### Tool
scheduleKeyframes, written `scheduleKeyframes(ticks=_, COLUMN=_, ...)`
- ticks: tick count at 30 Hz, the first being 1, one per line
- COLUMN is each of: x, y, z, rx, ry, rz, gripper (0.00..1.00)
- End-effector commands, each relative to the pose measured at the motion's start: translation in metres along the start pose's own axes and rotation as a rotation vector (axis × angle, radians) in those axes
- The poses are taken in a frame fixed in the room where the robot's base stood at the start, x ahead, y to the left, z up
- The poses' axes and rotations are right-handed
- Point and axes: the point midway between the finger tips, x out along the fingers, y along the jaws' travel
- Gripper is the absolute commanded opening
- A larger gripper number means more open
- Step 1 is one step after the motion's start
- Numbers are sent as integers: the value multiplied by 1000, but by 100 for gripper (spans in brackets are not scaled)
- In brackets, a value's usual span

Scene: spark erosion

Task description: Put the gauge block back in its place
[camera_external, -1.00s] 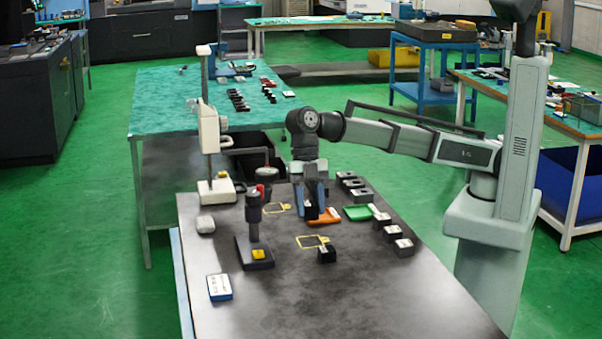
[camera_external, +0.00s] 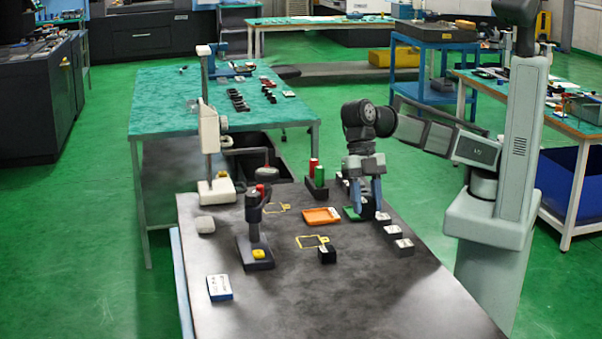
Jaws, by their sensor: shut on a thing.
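My gripper (camera_external: 368,212) points down over the green tray (camera_external: 348,214) on the right half of the dark table. It is shut on a small piece, taken to be the gauge block, which is mostly hidden between the fingers. The fingers cover much of the green tray, and I cannot tell whether the piece touches it. The orange tray (camera_external: 321,216) lies to the left, clear of the gripper.
Black holders with pale tops (camera_external: 393,232) stand close to the right of my gripper. Red (camera_external: 313,165) and green (camera_external: 320,176) cylinders stand behind the orange tray. A dark stand (camera_external: 255,235) and a black block (camera_external: 327,254) are nearer. The table's front is largely free.

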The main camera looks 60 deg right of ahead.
Motion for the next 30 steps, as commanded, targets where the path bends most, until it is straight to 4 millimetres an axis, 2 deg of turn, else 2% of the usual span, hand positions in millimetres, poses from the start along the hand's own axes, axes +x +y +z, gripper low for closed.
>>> scheduleKeyframes(ticks=7, x=8, y=2, z=3, rx=56, ry=1, rz=5, gripper=0)
scheduleKeyframes(ticks=18, x=54, y=1, z=22, rx=55, ry=1, rz=5, gripper=0)
scheduleKeyframes(ticks=23, x=62, y=2, z=25, rx=55, ry=1, rz=5, gripper=0)
scheduleKeyframes(ticks=30, x=86, y=1, z=35, rx=55, ry=1, rz=4, gripper=0)
